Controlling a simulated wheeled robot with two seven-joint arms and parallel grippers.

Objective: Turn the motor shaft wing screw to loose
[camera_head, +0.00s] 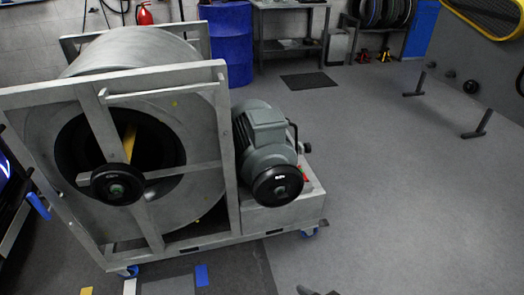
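The grey-green electric motor (264,135) sits on a grey box base at the right side of the dynamometer frame. A black round hub (277,186) covers its near shaft end. A small dark knob or screw (307,148) and a thin black bent handle (293,128) stick out at the motor's right side. The wing screw's exact shape and setting are too small to tell. A small dark grey piece (312,291) at the bottom edge may be a tip of my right gripper, mostly cut off and well apart from the motor. My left gripper is not in view.
The large drum (196,140) stands in a grey metal frame (228,150) with a black wheel hub (117,184) in front. Blue casters carry the frame. The floor right of the motor is clear (400,200). A blue barrel (230,45) and bench (290,45) stand behind.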

